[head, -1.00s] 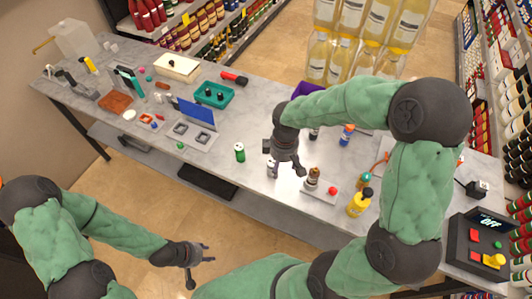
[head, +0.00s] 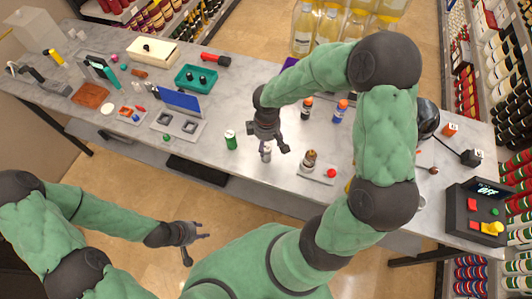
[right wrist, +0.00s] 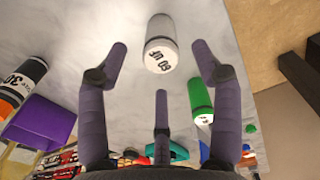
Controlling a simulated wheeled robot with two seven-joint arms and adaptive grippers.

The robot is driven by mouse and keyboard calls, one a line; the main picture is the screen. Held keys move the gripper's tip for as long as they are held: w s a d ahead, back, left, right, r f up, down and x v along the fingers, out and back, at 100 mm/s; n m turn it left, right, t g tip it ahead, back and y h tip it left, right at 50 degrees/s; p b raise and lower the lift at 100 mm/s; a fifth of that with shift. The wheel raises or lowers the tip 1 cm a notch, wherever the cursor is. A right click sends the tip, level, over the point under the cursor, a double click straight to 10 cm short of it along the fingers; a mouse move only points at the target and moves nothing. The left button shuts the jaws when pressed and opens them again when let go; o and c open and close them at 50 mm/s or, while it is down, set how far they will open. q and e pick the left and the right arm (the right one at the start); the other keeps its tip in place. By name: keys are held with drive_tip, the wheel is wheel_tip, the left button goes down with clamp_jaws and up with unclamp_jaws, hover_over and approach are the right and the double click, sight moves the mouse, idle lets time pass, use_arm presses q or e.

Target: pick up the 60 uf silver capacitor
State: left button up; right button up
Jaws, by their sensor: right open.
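The 60 uf silver capacitor (head: 266,155) stands on the table near its front edge, partly hidden by my right gripper (head: 269,141). In the right wrist view, the silver capacitor (right wrist: 160,42) shows its "60 UF" label between and just beyond the fingertips of my open right gripper (right wrist: 159,62). I see no finger touching it. My left gripper (head: 191,240) is open and empty, low in front of the table and away from the capacitor.
A green capacitor (head: 230,140) stands just left of the silver one. A small plate with a brown part and red button (head: 331,173) lies to its right. Black-orange (head: 306,108) and blue-orange (head: 340,111) capacitors stand behind. A control box (head: 475,213) sits at the right.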

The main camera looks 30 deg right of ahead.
sight(266, 148)
wheel_tip(266, 148, down, 4)
drive_tip(key=shift+w+f+b, duration=0.1)
drive_tip(key=shift+w+b, duration=0.05)
drive_tip(key=shift+b, duration=0.25)
drive_tip(key=shift+a, duration=0.1)
drive_tip(key=c, duration=1.3)
